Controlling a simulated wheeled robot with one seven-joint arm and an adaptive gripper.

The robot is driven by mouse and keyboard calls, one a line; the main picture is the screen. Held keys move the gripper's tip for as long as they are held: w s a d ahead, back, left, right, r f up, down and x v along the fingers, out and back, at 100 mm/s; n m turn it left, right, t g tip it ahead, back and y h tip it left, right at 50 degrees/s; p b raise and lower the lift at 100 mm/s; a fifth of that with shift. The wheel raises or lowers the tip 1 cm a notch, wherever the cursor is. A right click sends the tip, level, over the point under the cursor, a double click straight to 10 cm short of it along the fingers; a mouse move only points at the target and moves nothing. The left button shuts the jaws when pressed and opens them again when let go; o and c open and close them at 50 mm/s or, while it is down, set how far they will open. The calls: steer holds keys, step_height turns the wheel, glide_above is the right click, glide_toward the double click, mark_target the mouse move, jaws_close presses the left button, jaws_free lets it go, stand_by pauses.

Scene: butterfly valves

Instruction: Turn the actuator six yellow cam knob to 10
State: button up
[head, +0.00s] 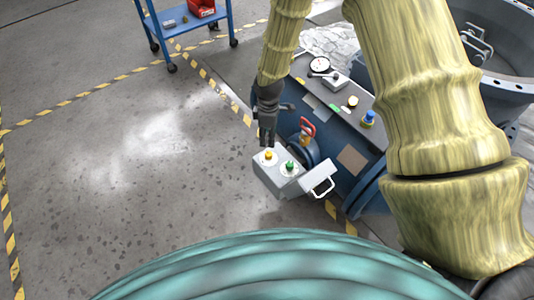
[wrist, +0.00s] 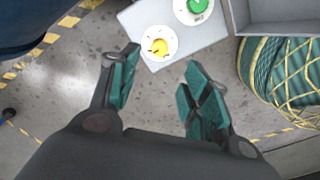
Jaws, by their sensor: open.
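The yellow cam knob (head: 269,155) sits on a round white dial on top of a light grey actuator box (head: 264,173). A green knob (head: 289,166) on its own white dial is beside it. In the wrist view the yellow knob (wrist: 159,47) lies beyond and between my fingertips, with the green knob (wrist: 197,6) further up and right. My gripper (wrist: 155,78) is open and empty, its teal-padded fingers apart from the knob. In the head view my gripper (head: 267,141) hangs just behind the yellow knob. The dial numbers are too small to read.
An open grey lid with a handle (head: 319,183) stands right of the box. A red lever (head: 307,127) and a blue body carrying gauges (head: 319,64) are behind it. A blue cart (head: 190,30) stands at the back left. The left floor is clear.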

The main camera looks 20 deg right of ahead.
mark_target(269, 153)
step_height(269, 153, down, 11)
steer(key=shift+r+b, duration=0.1)
steer(key=shift+b, duration=0.55)
steer(key=c, duration=1)
